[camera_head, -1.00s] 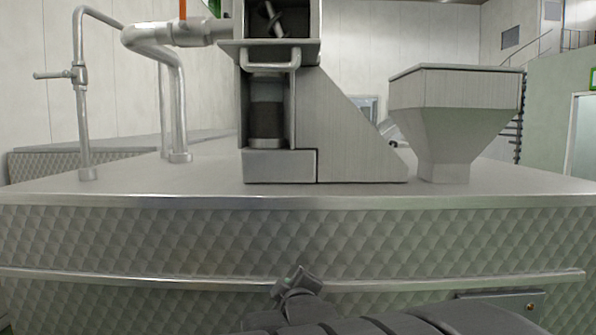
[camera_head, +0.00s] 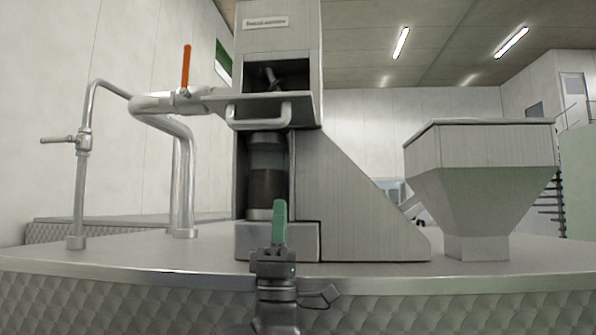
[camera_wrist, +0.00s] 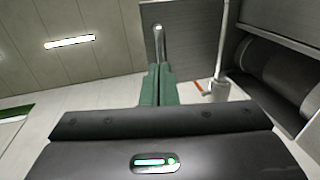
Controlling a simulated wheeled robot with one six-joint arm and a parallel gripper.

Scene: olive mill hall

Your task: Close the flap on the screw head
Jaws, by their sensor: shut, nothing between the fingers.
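The screw head is the upper part of a tall brushed-metal housing (camera_head: 278,38), with a dark opening where part of the screw (camera_head: 272,78) shows. Its flap (camera_head: 236,108) hangs open, folded out about level below the opening, with a pale bar handle (camera_head: 259,121) along its front. My gripper (camera_head: 281,205) points up with its green fingers shut, below the flap handle in the picture and in front of the housing's lower recess. The wrist view shows the shut fingers (camera_wrist: 158,82) with nothing between them. A grey panel fills the area beyond; I cannot tell which part it is.
Left of the housing stand bent pipes (camera_head: 183,165) and a valve with an orange lever (camera_head: 186,68). A thinner pipe with a tap (camera_head: 82,142) stands further left. A hopper (camera_head: 483,170) stands right. The metal bench top (camera_head: 130,255) has free room at left.

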